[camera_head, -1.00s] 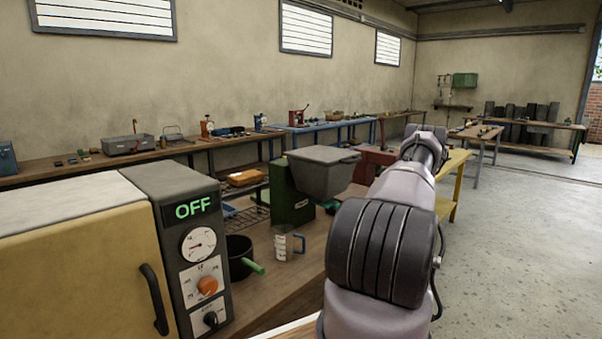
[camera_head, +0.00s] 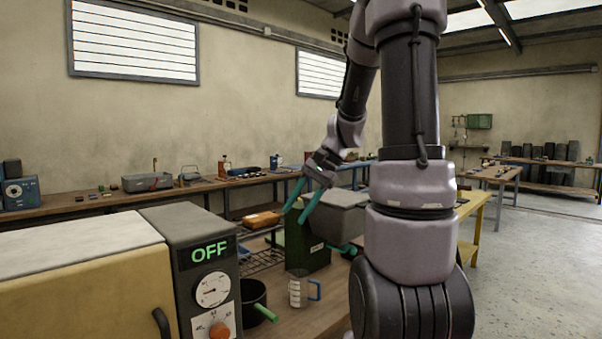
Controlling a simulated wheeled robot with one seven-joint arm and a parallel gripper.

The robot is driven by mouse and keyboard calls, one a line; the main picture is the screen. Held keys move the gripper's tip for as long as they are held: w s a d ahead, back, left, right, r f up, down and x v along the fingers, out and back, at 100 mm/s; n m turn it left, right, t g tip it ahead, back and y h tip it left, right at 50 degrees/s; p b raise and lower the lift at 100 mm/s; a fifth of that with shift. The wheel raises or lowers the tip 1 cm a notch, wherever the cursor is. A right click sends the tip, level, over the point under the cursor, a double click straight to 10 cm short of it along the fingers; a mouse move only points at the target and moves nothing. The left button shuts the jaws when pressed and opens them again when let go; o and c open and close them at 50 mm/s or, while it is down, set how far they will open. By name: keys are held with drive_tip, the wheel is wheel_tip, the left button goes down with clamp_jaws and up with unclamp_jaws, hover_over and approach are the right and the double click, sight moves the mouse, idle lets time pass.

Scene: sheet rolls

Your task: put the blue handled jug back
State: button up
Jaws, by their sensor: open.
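The jug (camera_head: 297,290) is pale with grey markings and has a blue handle on its right side. It stands upright on the wooden bench (camera_head: 318,318), right of a dark pot. My gripper (camera_head: 301,199) has two teal fingers spread apart and empty. In the picture it is above the jug, in front of the green machine and the grey bin. The gap in depth between gripper and jug is hard to tell.
A dark pot (camera_head: 252,298) with a green handle stands left of the jug. The yellow oven (camera_head: 85,290) with its grey panel reading OFF fills the lower left. A green machine (camera_head: 305,250) and a grey bin (camera_head: 342,217) stand behind the jug.

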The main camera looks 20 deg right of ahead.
drive_tip(key=s+a+r+n+t+h, duration=0.2)
drive_tip(key=s+r+t, duration=0.1)
drive_tip(key=s+r, duration=0.2)
drive_tip(key=s+a+r+n+t+h, duration=0.2)
drive_tip(key=s+r+n+t, duration=0.1)
drive_tip(key=s+r, duration=0.3)
drive_tip(key=shift+s+a+n, duration=0.3)
drive_tip(key=shift+s, duration=0.45)
idle(0.3)
